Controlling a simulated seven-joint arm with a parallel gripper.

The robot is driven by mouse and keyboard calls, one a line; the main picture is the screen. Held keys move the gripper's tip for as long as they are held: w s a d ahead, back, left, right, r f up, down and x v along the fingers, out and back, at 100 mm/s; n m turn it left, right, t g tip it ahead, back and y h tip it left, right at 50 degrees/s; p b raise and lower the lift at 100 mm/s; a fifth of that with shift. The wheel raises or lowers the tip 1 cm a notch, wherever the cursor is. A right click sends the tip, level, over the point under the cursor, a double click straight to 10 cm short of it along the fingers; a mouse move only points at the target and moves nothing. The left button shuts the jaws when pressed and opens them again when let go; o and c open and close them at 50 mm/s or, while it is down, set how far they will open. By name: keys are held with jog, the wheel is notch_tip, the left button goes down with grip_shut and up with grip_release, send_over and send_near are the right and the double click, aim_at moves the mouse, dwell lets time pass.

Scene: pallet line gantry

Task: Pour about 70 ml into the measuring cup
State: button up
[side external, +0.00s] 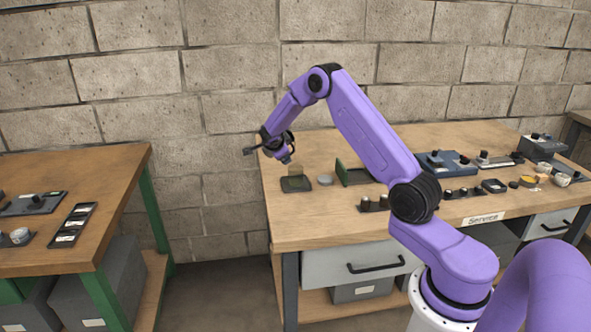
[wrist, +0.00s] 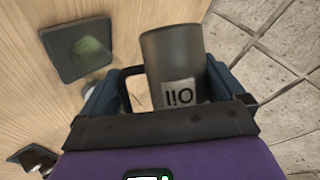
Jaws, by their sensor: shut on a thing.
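My gripper (side external: 278,147) is above the left end of the bench, shut on a grey cylindrical jug (wrist: 173,58). In the wrist view the jug sits between my blue fingers, with a black handle at its left and a white label reading "Oil", upside down. Its contents are hidden. In the side view the jug is small and hard to separate from my gripper. What looks like the clear measuring cup (side external: 296,171) stands on a dark square pad (side external: 297,188) below my gripper. In the wrist view the pad (wrist: 66,68) has a greenish patch within the cup's faint outline.
A grey round disc (side external: 325,179) and a green upright bracket (side external: 341,172) stand right of the pad. Several dark devices and small bowls fill the bench's right part. The bench's left edge is close to the pad. Another bench (side external: 100,170) stands at left across a gap.

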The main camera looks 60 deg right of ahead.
jog(key=shift+w+d+f+m+t, duration=0.1)
jog(key=shift+d+f+m+t, duration=0.1)
jog(key=shift+m+t, duration=0.1)
dwell(0.8)
jog(key=shift+w+d+r+t+y, duration=0.1)
jog(key=shift+r+t+y, duration=0.2)
dwell(0.4)
jog(key=shift+w+a+r+m, duration=0.15)
jog(key=shift+w+a+m, duration=0.1)
jog(key=shift+m, duration=0.15)
jog(key=shift+t, duration=0.3)
jog(key=shift+w+a, duration=0.2)
jog(key=shift+w+a+f+m+t+y, duration=0.25)
jog(key=shift+f+m+t+y, duration=0.05)
jog(key=shift+m+t, duration=0.1)
dwell(0.3)
jog(key=shift+r, duration=0.1)
jog(key=shift+r+n+g, duration=0.2)
jog(key=shift+n+g, duration=0.2)
jog(key=shift+s+d+f+n+g, duration=0.1)
jog(key=shift+s+f+n+g, duration=0.1)
jog(key=shift+f+n+g, duration=0.25)
